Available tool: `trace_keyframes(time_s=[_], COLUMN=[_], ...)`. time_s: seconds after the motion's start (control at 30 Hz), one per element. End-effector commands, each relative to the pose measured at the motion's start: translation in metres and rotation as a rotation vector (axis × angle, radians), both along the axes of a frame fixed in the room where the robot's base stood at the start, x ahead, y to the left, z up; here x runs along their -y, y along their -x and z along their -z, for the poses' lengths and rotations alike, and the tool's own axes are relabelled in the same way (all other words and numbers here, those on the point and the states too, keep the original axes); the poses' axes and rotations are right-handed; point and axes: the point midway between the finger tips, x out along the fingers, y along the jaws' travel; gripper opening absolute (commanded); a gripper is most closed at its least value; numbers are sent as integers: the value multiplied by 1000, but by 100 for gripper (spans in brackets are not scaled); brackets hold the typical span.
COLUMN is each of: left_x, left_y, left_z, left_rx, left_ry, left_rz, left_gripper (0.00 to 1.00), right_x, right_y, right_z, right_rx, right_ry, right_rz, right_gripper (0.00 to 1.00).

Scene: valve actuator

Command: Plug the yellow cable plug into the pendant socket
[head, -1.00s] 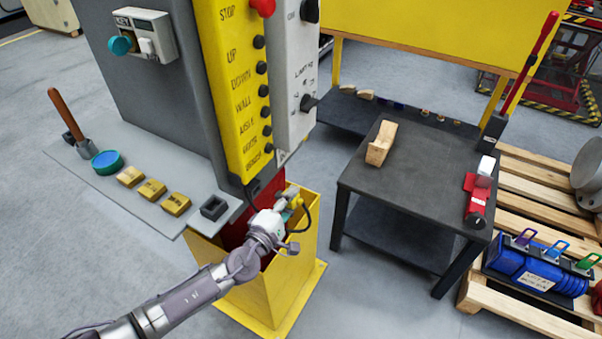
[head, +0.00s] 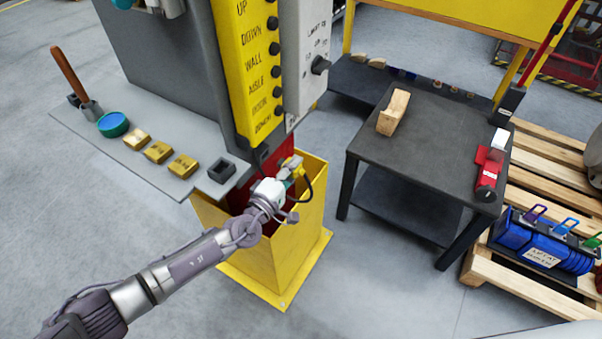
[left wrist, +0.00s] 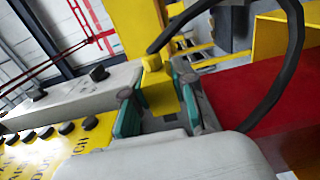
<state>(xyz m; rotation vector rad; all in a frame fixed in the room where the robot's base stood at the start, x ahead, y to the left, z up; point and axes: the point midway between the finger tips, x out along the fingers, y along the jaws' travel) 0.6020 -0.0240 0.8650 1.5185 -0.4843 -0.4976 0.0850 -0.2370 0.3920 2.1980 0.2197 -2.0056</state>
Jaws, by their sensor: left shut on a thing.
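The yellow cable plug (head: 296,167) is in my left gripper (head: 284,185), just below the lower end of the yellow button pendant (head: 262,75). In the left wrist view the plug (left wrist: 157,92) sits between the two teal-padded fingers (left wrist: 158,105), which are shut on it. A black cable (left wrist: 294,60) loops away from the plug. The pendant's row of black buttons (left wrist: 45,132) shows at lower left there. I cannot make out the socket opening clearly; the pendant's underside is hidden from the head view. My right gripper is not in view.
A yellow open-topped bin (head: 290,255) with a red inside stands under the gripper. A grey shelf (head: 150,165) with yellow blocks is to the left. A dark table (head: 425,145) with a wooden block (head: 393,112) stands right, beside a pallet (head: 520,290). Floor between bin and table is clear.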

Motion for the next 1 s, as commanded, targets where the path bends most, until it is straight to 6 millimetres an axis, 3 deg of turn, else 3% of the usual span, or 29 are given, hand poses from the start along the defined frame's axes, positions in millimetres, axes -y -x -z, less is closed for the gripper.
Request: trace_keyframes(time_s=[0.33,1.0], left_x=[-21,-24], left_y=[-16,-18], left_z=[0,-1], left_rx=[2,1], left_ry=[0,1], left_rz=[0,0], left_gripper=[0,0], right_x=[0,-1], right_y=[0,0], right_z=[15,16], right_rx=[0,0], right_ry=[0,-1], right_rz=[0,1], right_gripper=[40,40])
